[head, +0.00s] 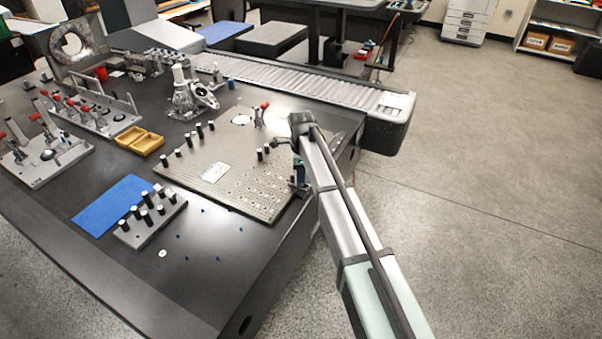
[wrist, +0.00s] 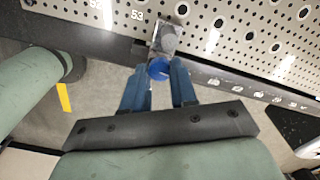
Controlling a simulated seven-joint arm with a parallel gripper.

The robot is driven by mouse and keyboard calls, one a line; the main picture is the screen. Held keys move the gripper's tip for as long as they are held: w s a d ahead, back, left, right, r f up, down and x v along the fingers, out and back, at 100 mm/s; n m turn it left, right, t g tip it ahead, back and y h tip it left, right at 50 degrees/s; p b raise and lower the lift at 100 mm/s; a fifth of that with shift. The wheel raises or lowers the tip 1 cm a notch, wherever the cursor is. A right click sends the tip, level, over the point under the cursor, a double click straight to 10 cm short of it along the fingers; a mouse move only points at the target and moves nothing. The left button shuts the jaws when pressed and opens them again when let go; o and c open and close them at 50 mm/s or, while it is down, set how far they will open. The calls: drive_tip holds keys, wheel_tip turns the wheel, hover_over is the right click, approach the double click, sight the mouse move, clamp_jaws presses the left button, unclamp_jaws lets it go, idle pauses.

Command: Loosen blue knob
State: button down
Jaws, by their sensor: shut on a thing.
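The blue knob (wrist: 159,69) sits at the edge of the perforated plate in the wrist view, on a small metal clamp block (wrist: 164,40). My gripper (wrist: 160,75) has its two blue fingers on either side of the knob, shut on it. In the head view my gripper (head: 299,187) is at the right edge of the plate, low beside it. The knob cannot be made out there, as my arm and gripper cover that spot.
The perforated plate (head: 245,185) lies on the dark table (head: 60,200) and carries several black posts. A roller conveyor (head: 320,88) runs behind it. A blue mat (head: 112,203) and a block of pegs (head: 150,222) lie to the left. The floor at right is open.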

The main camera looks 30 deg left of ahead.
drive_tip(key=shift+n, duration=1.3)
drive_tip(key=c, duration=0.9)
unclamp_jaws()
wheel_tip(320, 180, up, 14)
drive_tip(key=shift+f, duration=0.1)
